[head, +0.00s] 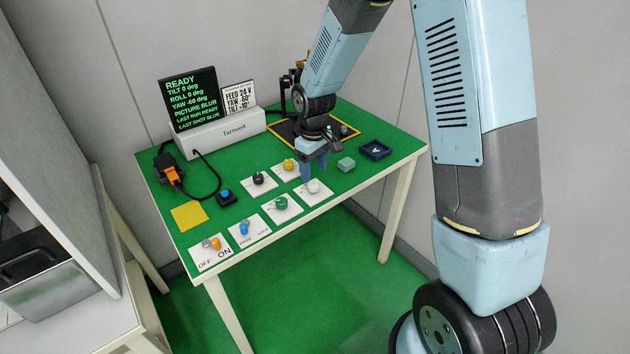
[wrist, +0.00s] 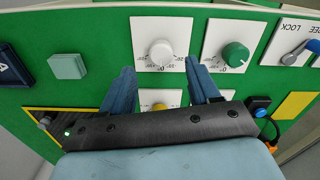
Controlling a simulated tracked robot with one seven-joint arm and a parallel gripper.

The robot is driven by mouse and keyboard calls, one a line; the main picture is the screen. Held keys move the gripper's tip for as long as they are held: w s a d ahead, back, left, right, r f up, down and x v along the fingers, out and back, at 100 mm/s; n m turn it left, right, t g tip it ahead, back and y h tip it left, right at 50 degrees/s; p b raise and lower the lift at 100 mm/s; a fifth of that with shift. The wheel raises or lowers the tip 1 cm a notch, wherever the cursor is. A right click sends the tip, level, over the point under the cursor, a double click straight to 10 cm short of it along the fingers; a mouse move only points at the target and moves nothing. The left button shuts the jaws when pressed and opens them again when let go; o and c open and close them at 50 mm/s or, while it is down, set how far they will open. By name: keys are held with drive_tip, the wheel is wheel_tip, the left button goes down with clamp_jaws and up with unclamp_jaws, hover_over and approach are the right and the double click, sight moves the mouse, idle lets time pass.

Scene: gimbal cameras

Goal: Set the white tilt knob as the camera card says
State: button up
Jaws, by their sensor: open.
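The white tilt knob (head: 314,186) sits on a white square plate at the table's front right, with scale marks around it. In the wrist view the white knob (wrist: 161,53) lies just beyond my fingertips, roughly centred between them. My gripper (head: 314,171) is open and empty, pointing down close to this knob; I cannot tell the exact height gap. The camera card (head: 238,99) reads FEED 24 V, YAW -60°, TILT -10°. The screen (head: 190,100) shows READY, TILT 0 deg, ROLL 0 deg, YAW -60 deg, PICTURE BLUR.
A green knob (head: 281,203), a yellow knob (head: 289,164) and a black knob (head: 258,179) are close by. Blue (head: 243,228) and orange (head: 215,243) levers stand at the front left. A green block (head: 346,164) and navy tray (head: 375,149) lie to the right.

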sight(315, 183)
drive_tip(key=shift+f, duration=2.5)
drive_tip(key=shift+d, duration=0.1)
drive_tip(key=c, duration=1)
